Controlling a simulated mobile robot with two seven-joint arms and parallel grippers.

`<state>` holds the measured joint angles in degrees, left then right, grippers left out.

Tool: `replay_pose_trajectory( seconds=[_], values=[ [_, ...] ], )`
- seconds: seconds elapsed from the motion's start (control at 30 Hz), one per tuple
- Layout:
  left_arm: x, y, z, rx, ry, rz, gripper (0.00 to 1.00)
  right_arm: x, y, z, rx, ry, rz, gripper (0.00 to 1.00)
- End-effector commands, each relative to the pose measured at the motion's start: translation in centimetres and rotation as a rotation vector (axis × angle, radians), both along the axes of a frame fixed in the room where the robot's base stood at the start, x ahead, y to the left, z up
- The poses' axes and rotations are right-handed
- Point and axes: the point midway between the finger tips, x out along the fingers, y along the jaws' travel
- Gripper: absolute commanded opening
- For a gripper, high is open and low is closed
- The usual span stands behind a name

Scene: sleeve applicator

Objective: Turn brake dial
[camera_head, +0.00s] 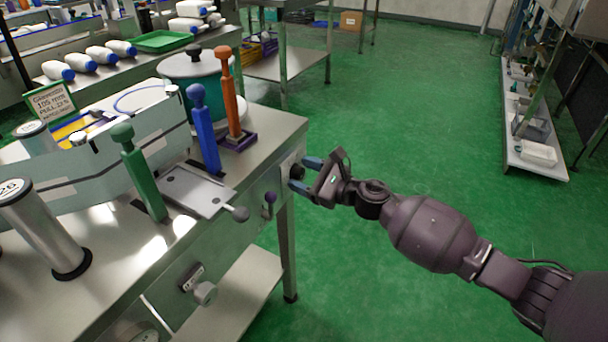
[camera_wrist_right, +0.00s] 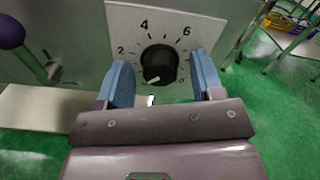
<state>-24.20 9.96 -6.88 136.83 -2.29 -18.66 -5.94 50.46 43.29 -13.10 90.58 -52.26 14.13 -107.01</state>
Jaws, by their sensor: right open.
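The brake dial is a black round knob (camera_wrist_right: 158,64) on a pale plate marked 2, 4 and 6. A white pointer mark shows on its lower left side. In the head view the dial (camera_head: 297,172) is on the end face of the metal bench, partly hidden by my gripper. My right gripper (camera_head: 304,174) is open in front of it. In the right wrist view its blue fingers (camera_wrist_right: 160,78) stand left and right of the knob, with gaps visible; I cannot tell how deep they reach. My left gripper is in neither view.
A purple-knobbed lever (camera_head: 269,198) is on the bench front, left of the dial. Green (camera_head: 138,170), blue (camera_head: 203,127) and orange (camera_head: 228,95) handled tools stand on the bench (camera_head: 270,130).

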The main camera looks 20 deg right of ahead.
Motion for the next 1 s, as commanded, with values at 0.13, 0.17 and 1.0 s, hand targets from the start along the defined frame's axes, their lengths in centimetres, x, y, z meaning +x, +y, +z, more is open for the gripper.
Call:
replay_pose_trajectory(
  seconds=[0.13, 0.17, 1.0],
  values=[
    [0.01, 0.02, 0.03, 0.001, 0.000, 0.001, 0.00, -0.01, 0.01, -0.01, 0.001, 0.001, 0.000, 0.61],
    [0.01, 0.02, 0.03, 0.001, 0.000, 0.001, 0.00, -0.01, 0.01, -0.01, 0.001, 0.001, 0.000, 0.61],
    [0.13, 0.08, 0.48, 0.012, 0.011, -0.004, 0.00, -0.02, 0.03, 0.26, 0.112, 0.084, 0.001, 0.12]
  ],
)
